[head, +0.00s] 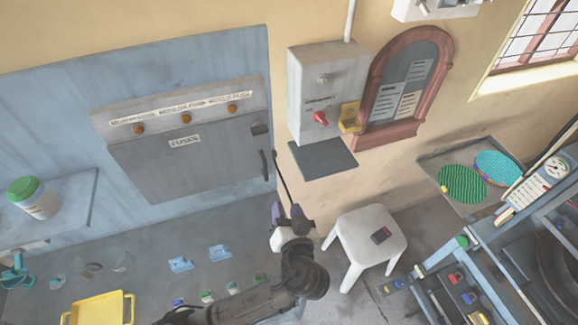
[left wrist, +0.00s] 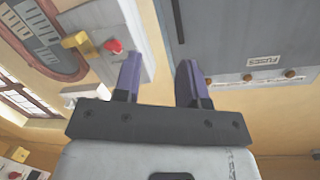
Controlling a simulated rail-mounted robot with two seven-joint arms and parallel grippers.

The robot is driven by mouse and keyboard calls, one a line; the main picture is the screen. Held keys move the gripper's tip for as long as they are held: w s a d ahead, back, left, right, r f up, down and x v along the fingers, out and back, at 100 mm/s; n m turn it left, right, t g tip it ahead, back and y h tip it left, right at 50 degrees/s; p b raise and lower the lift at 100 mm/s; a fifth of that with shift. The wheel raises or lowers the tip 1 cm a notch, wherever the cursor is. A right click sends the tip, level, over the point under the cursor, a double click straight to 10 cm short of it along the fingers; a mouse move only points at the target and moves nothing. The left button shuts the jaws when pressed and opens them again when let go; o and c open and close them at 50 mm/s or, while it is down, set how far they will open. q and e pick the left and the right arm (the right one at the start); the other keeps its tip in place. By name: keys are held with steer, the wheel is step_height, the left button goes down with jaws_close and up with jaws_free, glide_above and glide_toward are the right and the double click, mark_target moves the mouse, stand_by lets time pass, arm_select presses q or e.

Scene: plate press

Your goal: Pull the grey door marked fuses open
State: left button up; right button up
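The grey door marked fuses (head: 180,168) is in the wall at the left of the head view and looks shut. Its dark upright handle (head: 264,165) is near the door's right edge. The door also shows upside down in the left wrist view (left wrist: 245,35), with the handle (left wrist: 178,20) beyond the right-hand finger. My left gripper (head: 287,211) is below and right of the handle, apart from it. Its purple fingers are spread with nothing between them in the left wrist view (left wrist: 160,68). My right gripper is not in view.
A grey box with a red knob (head: 320,118) and a small shelf (head: 322,159) are right of the door. A white stool (head: 368,232) stands below. A bench holds a yellow tray (head: 98,309) and small parts; a green-lidded jar (head: 33,198) is at left.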

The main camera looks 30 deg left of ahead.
mark_target(266, 166)
arm_select(q)
steer(key=w+a+n+p, duration=0.1)
steer(key=w+a+n, duration=0.1)
steer(key=a, duration=0.2)
steer(key=w+a+r+n+y+p, duration=0.1)
steer(key=w+a+n, duration=0.1)
steer(key=w+a, duration=0.1)
steer(key=w+a+r+n+y+p, duration=0.1)
steer(key=w+a+n, duration=0.1)
steer(key=a, duration=0.3)
steer(key=shift+w+p, duration=0.3)
steer(key=shift+c, duration=0.4)
jaws_close()
